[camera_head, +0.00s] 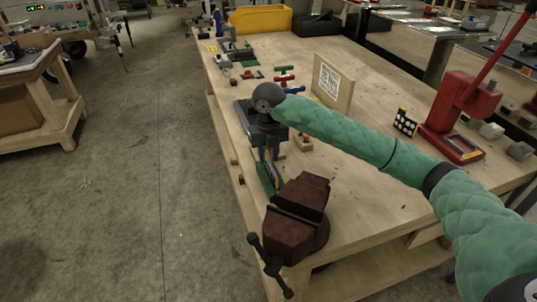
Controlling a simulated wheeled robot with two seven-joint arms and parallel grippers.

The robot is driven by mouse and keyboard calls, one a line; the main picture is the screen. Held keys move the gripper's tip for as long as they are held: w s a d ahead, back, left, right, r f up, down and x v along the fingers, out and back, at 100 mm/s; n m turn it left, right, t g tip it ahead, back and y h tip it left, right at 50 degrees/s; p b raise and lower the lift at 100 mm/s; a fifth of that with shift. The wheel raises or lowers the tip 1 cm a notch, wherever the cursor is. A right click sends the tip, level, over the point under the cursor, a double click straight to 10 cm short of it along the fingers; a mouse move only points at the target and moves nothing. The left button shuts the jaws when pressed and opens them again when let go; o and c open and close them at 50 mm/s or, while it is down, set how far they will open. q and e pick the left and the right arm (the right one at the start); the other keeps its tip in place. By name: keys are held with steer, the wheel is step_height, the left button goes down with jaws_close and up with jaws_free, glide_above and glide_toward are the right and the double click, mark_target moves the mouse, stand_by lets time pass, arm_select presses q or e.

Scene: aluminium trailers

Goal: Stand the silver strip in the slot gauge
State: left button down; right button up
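My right gripper (268,165) hangs from the end of my green-padded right arm, which reaches in from the right. It points down near the left edge of the workbench, just behind the brown vise. Its fingers are small and dark here, and I cannot tell whether they are open or shut, or hold anything. A green piece (274,181) shows at the fingertips; I cannot tell whether they touch it. I cannot pick out the silver strip or the slot gauge with certainty; the wrist hides part of the bench there. My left gripper is not in view.
The vise (296,222) stands on the near bench corner, its handle (270,266) jutting left. A wooden board with a printed pattern (332,82) stands behind my arm. A red press (458,118) is at right. Bare bench top (375,205) lies right of the vise.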

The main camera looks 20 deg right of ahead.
step_height(320, 180, up, 6)
steer(key=shift+r+b, duration=0.1)
steer(key=shift+b, duration=1.05)
steer(key=shift+r, duration=0.8)
